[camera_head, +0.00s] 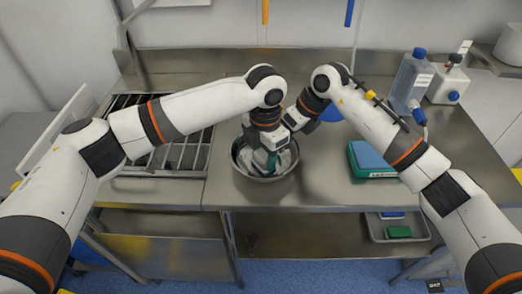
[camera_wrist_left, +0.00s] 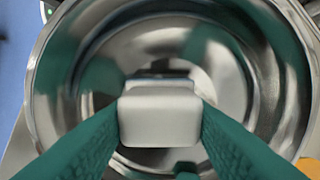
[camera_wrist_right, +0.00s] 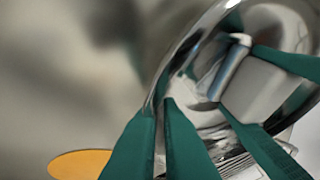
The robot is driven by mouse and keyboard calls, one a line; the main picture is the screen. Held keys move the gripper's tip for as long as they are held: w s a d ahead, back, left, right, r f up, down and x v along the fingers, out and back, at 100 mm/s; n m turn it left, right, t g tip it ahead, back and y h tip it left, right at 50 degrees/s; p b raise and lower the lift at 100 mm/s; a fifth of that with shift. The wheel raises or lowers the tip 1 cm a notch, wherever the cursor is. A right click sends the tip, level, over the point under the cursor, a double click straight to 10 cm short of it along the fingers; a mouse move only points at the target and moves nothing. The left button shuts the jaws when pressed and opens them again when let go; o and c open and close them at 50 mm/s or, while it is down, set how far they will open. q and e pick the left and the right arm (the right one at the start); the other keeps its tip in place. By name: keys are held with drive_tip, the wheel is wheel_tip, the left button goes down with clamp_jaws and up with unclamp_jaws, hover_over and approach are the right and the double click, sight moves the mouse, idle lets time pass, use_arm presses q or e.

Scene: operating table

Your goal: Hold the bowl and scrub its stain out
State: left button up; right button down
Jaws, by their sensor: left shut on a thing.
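The shiny metal bowl (camera_head: 265,180) stands upright on the steel table, and its inside fills the left wrist view (camera_wrist_left: 290,70). My left gripper (camera_head: 270,160) points down into the bowl. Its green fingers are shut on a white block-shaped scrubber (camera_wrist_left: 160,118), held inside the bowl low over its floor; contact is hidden. My right gripper (camera_wrist_right: 160,120) is at the bowl's right side, its green fingers close together on either side of the rim. In the head view the right fingertips are hidden. I cannot make out a stain for sure; the scrubber and reflections cover much of the floor.
A slatted metal rack (camera_head: 180,150) lies left of the bowl. A green and blue box (camera_head: 370,160) sits to the right, with a bottle (camera_head: 411,80) and a white device (camera_head: 449,84) behind. A blue round thing (camera_head: 331,114) is partly hidden behind my right arm. The front edge is close.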

use_arm(q)
drive_tip(key=shift+w+a, duration=0.65)
drive_tip(key=shift+s+d, duration=0.8)
drive_tip(key=shift+w+a, duration=0.1)
drive_tip(key=shift+w+a, duration=0.7)
drive_tip(key=shift+a, duration=0.05)
drive_tip(key=shift+s+d, duration=0.85)
drive_tip(key=shift+w+a, duration=0.85)
drive_tip(key=shift+w, duration=0.05)
drive_tip(key=shift+s, duration=0.1)
